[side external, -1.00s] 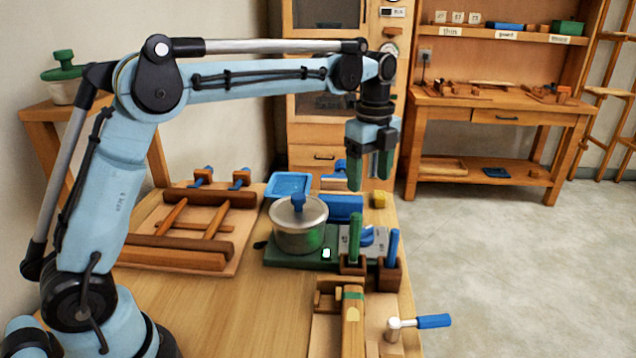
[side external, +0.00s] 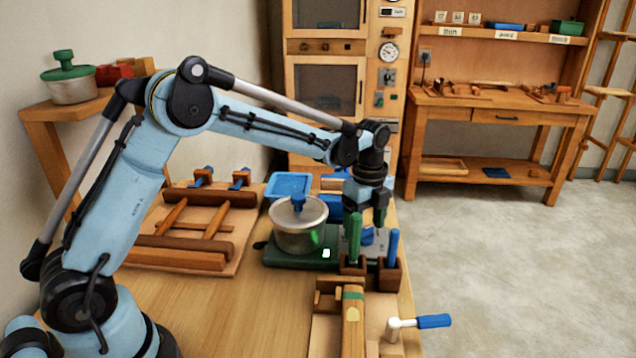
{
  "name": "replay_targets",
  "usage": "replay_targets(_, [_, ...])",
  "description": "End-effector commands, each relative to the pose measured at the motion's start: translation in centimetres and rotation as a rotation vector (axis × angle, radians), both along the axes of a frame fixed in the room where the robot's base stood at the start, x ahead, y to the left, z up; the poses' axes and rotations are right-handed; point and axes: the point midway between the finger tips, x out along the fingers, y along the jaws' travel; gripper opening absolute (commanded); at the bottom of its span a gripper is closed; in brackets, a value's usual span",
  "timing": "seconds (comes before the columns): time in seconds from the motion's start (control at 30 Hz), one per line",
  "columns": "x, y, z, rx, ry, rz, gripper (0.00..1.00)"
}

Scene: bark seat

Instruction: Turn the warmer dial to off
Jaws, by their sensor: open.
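A steel pot (side external: 300,232) with a blue lid knob stands on a dark green warmer base (side external: 290,259). A small white patch (side external: 326,253) shows on the base's front right. Just right of the pot is a grey panel (side external: 378,252) with a blue part (side external: 367,236) on it, which looks like the dial; its setting cannot be read. The fingers and a green handle hide part of the panel. I cannot tell whether they touch the blue part.
A green handle (side external: 354,238) and a blue handle (side external: 392,248) stand upright in brown blocks close in front of my gripper. A blue tray (side external: 288,186) lies behind the pot. A blue-handled crank (side external: 432,321) sticks out at the table's right edge.

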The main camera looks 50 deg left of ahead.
Motion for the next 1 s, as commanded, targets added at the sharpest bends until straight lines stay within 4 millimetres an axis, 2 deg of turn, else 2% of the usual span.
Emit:
replay_targets(0.27, [-0.01, 0.0, -0.18, 0.0, 0.0, 0.0, 0.72])
replay_targets(0.37, [-0.01, 0.0, -0.17, 0.0, 0.0, 0.0, 0.6])
replay_targets(0.6, [-0.01, 0.0, -0.15, 0.0, 0.0, 0.0, 0.23])
replay_targets(0.67, [-0.02, 0.0, -0.15, 0.0, 0.0, 0.0, 0.16])
replay_targets(1.0, [-0.02, -0.02, -0.13, 0.0, 0.002, 0.058, 0.16])
